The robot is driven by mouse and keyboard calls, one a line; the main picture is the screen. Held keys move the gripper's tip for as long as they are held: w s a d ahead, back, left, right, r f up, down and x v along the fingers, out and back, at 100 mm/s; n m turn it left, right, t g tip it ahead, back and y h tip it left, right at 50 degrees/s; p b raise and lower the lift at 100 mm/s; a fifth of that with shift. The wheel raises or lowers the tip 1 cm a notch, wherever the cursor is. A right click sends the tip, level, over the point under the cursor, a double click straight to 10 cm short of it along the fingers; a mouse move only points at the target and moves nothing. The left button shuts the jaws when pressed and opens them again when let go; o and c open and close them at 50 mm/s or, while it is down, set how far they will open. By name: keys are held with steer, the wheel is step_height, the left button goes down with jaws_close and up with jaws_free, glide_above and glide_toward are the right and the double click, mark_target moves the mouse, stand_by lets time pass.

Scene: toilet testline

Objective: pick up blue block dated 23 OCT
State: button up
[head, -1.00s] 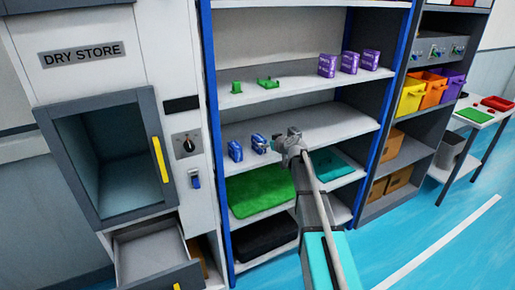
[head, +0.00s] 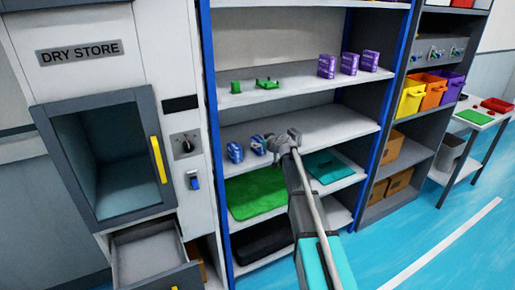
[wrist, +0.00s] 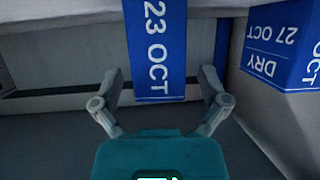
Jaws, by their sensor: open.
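The blue block dated 23 OCT (wrist: 156,45) is in the upper middle of the wrist view, its date reading sideways. In the head view two small blue blocks stand on the middle shelf; the right one (head: 258,145) is next to my gripper (head: 276,143). In the wrist view my gripper (wrist: 160,78) is open, with one finger on each side of the 23 OCT block. I cannot tell whether they touch it. A second blue block, marked DRY 27 OCT (wrist: 284,48), stands at the right of the wrist view. Dates are too small to read in the head view.
The middle shelf (head: 335,127) is clear to the right of my gripper. Green items (head: 267,84) and purple boxes (head: 349,63) stand on the shelf above. A green mat (head: 255,196) lies below. The dry store cabinet (head: 80,25) stands left, its drawer (head: 150,255) open.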

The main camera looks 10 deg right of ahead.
mark_target(258, 138)
steer(key=shift+x, duration=1)
jaws_close()
steer(key=shift+r, duration=0.2)
step_height(258, 138, up, 3)
steer(key=p, duration=0.3)
steer(key=s+r+p, duration=0.9)
steer(key=s, duration=0.5)
steer(key=shift+r+p, duration=0.3)
